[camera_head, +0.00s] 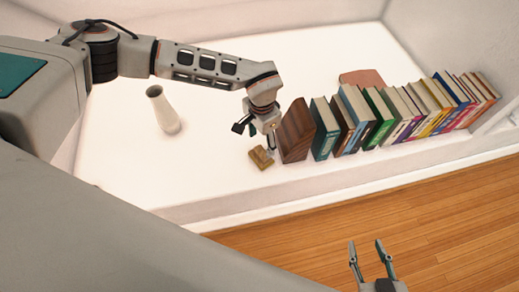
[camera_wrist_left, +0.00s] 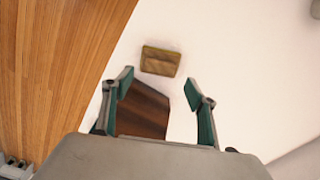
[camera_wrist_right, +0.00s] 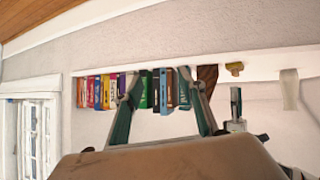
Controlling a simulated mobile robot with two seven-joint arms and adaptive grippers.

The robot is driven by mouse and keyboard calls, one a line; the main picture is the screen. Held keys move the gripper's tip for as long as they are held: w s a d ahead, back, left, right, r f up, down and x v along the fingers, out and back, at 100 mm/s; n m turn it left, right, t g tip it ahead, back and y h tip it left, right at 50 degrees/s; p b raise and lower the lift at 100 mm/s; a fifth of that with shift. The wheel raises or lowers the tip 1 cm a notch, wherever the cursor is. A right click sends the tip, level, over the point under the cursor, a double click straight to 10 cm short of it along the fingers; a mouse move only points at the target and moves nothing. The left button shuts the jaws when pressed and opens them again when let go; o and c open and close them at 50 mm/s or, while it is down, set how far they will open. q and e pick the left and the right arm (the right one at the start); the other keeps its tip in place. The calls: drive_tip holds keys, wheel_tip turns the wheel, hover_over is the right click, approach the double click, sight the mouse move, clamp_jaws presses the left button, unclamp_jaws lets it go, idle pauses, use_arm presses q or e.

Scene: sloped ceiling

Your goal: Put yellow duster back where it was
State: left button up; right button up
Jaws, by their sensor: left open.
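The yellow duster (camera_head: 261,158), a small yellow-brown block, lies on the white ledge near its front edge, left of the wooden bookend. It also shows in the left wrist view (camera_wrist_left: 160,61), beyond the fingertips, and small in the right wrist view (camera_wrist_right: 235,68). My left gripper (camera_head: 257,128) is open and empty above the ledge, just behind and above the duster, not visibly touching it. In the left wrist view its spread fingers (camera_wrist_left: 160,80) frame the dark wooden bookend (camera_wrist_left: 143,108). My right gripper (camera_head: 370,250) is open and empty over the wooden floor.
A row of books (camera_head: 400,112) leans along the ledge, right of the dark bookend (camera_head: 297,132). A white vase (camera_head: 163,109) stands to the left. A reddish-brown flat object (camera_head: 362,78) lies behind the books. The white ledge (camera_head: 215,150) is clear between vase and duster.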

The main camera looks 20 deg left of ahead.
sight(261, 152)
use_arm(q)
wheel_tip(261, 152, up, 5)
drive_tip(key=s+d+n+g+h, duration=0.45)
drive_tip(key=s+d+h, duration=0.25)
drive_tip(key=s+d, duration=1.1)
drive_tip(key=s+d+r+n+h, duration=0.45)
drive_tip(key=d+r+n, duration=0.25)
drive_tip(key=d, duration=0.4)
drive_tip(key=w+d+r+n+t+h, duration=0.1)
drive_tip(key=w+r+n+t+h, duration=0.2)
drive_tip(key=r+n, duration=0.4)
drive_tip(key=w+d+r+n+t+h, duration=0.1)
drive_tip(key=d+r+n+t+h, duration=0.1)
drive_tip(key=r+n+h, duration=0.6)
drive_tip(key=w+a+f+n+t+y, duration=0.35)
drive_tip(key=a+n+t, duration=0.3)
drive_tip(key=n, duration=0.65)
drive_tip(key=w+a+f+n+t+y, duration=0.3)
drive_tip(key=w+a+n+t+y, duration=0.4)
drive_tip(key=n, duration=0.6)
drive_tip(key=s+a+f+n+y, duration=0.4)
drive_tip(key=a+f+n+y, duration=0.2)
drive_tip(key=a+f+n, duration=0.65)
drive_tip(key=s+a+f+n+g+y, duration=0.3)
drive_tip(key=s+a+f+n, duration=0.5)
drive_tip(key=s+a+f, duration=0.1)
drive_tip(key=shift+s+a+f+n+p, duration=0.2)
drive_tip(key=shift+s+a+n+p, duration=0.1)
drive_tip(key=shift+s+a+p, duration=0.2)
